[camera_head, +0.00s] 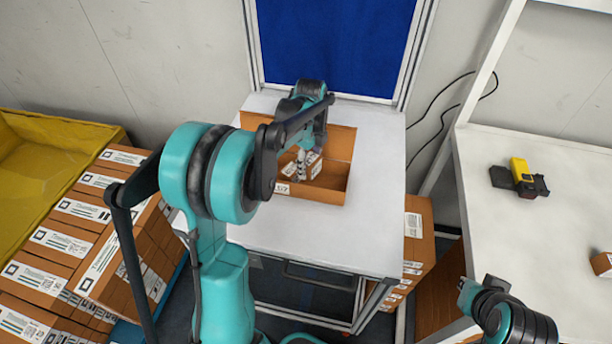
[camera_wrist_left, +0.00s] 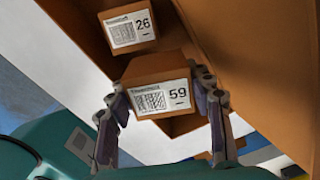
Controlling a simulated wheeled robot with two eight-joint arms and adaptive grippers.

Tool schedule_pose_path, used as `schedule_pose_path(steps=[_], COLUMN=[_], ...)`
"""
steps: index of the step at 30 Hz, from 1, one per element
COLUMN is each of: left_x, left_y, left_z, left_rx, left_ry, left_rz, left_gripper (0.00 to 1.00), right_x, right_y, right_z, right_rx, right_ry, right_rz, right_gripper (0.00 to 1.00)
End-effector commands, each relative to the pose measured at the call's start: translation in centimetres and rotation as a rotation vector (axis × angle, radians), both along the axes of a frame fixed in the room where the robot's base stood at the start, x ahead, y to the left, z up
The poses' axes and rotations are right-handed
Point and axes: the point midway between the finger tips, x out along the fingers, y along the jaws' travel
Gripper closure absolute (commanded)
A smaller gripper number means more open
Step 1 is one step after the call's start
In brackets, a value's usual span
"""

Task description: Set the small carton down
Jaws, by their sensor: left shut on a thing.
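The small carton (camera_wrist_left: 158,72), brown with a white barcode label reading 59, is between the fingers of my left gripper (camera_wrist_left: 160,92) in the left wrist view. The fingers are shut on its two sides. In the head view my left gripper (camera_head: 303,150) points down into an open brown box (camera_head: 325,193) on the white table (camera_head: 365,225). The held carton (camera_head: 315,165) shows partly beside the fingers. I cannot tell whether it touches the box floor. My right gripper (camera_head: 466,291) is at the lower right, empty-looking, its finger state unclear.
Another small carton (camera_wrist_left: 130,27), labelled 26, is close by in the left wrist view. A yellow and black device (camera_head: 522,172) lies on the right table (camera_head: 500,230), with a small carton (camera_head: 602,263) at its edge. Stacked cartons (camera_head: 75,235) and a yellow bin (camera_head: 50,150) stand left.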

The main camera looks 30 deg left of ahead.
Motion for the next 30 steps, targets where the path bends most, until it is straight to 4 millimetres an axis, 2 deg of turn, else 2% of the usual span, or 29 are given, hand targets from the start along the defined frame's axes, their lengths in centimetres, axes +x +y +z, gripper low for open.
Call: schedule_pose_path(steps=[1, 8, 14, 25, 26, 27, 30], left_x=[0.0, 0.0, 0.0, 0.0, 0.0, 0.0, 0.0], left_y=[0.0, 0.0, 0.0, 0.0, 0.0, 0.0, 0.0], left_z=[-1.1, -3.1, -5.9, -6.4, -6.4, -6.3, -6.3], left_rx=[0.000, 0.000, 0.000, 0.000, 0.000, 0.000, 0.000], left_ry=[0.000, 0.000, 0.000, 0.000, 0.000, 0.000, 0.000], left_rz=[0.000, 0.000, 0.000, 0.000, 0.000, 0.000, 0.000], left_gripper=[0.83, 0.83, 0.83, 0.83, 0.46, 0.40, 0.40], right_x=[0.0, 0.0, 0.0, 0.0, 0.0, 0.0, 0.0], right_y=[0.0, 0.0, 0.0, 0.0, 0.0, 0.0, 0.0], right_z=[-0.5, -0.9, -1.8, -2.0, -2.0, -1.9, -1.9], right_rx=[0.000, 0.000, 0.000, 0.000, 0.000, 0.000, 0.000], right_ry=[0.000, 0.000, 0.000, 0.000, 0.000, 0.000, 0.000], right_rz=[0.000, 0.000, 0.000, 0.000, 0.000, 0.000, 0.000], right_gripper=[1.00, 1.00, 1.00, 1.00, 1.00, 1.00, 1.00])
